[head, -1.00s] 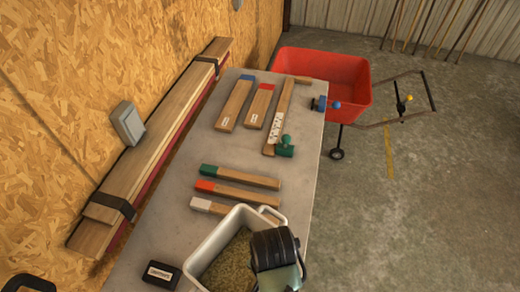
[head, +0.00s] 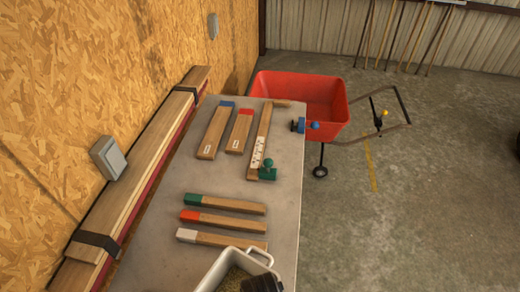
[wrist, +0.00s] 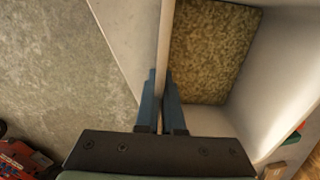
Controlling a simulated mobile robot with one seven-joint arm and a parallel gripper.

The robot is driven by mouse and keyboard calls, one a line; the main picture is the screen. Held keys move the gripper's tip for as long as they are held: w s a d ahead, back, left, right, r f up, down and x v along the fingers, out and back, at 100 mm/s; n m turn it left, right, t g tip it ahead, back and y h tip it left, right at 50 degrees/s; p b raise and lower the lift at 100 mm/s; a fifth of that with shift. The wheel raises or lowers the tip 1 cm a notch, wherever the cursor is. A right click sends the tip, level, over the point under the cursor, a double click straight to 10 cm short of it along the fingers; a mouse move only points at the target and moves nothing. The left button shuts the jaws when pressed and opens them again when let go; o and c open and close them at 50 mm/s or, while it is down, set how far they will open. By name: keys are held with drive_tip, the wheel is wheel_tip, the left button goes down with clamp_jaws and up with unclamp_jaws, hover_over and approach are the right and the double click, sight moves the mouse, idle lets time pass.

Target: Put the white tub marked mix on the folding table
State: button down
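A white tub (head: 218,267) with a loop handle stands out at the bottom edge of the head view, by the near end of the grey-topped table. Its lower part is cut off. The wrist view looks into the tub (wrist: 205,122), which holds tan, grainy stuff. My gripper (wrist: 160,88) has its blue fingers either side of the tub's wall, closed on it. Only a dark bit of my gripper (head: 262,284) shows in the head view. No mix marking shows, and I cannot tell whether the tub rests on the table or is lifted. The grey-topped table (head: 160,245) may or may not be the folding table.
Sticks with green (head: 225,204), red (head: 222,220) and white (head: 220,239) ends lie beyond the tub. Labelled boards (head: 215,132) lie farther back. A red hopper cart (head: 300,95) stands past the table. Planks (head: 130,190) line the left wall. Concrete floor at right is open.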

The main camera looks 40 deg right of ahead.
drive_tip(key=c, duration=1.5)
unclamp_jaws()
drive_tip(key=shift+f, duration=0.15)
drive_tip(key=o, duration=0.5)
drive_tip(key=shift+c, duration=0.2)
